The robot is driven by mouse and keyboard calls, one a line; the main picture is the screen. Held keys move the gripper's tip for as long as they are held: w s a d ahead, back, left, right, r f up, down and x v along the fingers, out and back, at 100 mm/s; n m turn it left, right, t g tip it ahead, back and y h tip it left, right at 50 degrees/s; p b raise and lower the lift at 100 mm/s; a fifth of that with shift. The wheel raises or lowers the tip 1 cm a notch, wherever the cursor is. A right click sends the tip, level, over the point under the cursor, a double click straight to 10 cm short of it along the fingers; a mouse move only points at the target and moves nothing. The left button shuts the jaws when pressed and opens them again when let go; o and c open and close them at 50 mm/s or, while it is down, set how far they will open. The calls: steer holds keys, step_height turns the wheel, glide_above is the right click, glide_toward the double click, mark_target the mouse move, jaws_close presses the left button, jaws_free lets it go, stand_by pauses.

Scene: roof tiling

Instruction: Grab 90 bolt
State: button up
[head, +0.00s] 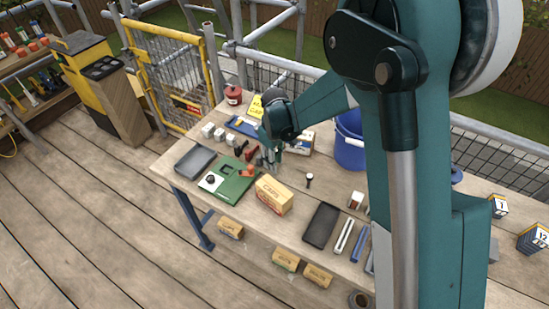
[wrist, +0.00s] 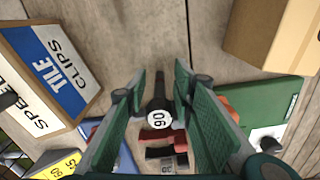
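A dark bolt with a round white face marked 90 (wrist: 158,115) appears in the gap between my gripper's fingers in the wrist view, with its dark shaft running up the picture. In the head view, a small bolt with a pale, round head (head: 309,176) stands on the table to the right of my gripper (head: 270,157); its number is too small to read there. My gripper (wrist: 159,95) is open, with visible room on both sides of the bolt's face. I see no clear contact between the fingers and the bolt.
A tile clips box (wrist: 55,68) lies left in the wrist view. A cardboard carton (head: 273,194) and green board (head: 231,180) are near my gripper. Red and black tools (head: 250,153) lie close by. A blue bucket (head: 350,142) and black tray (head: 322,226) are further right.

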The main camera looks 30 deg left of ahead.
steer(key=shift+c, duration=0.5)
jaws_close()
steer(key=shift+r, duration=0.1)
steer(key=shift+r+p, duration=0.45)
steer(key=shift+r, duration=4.45)
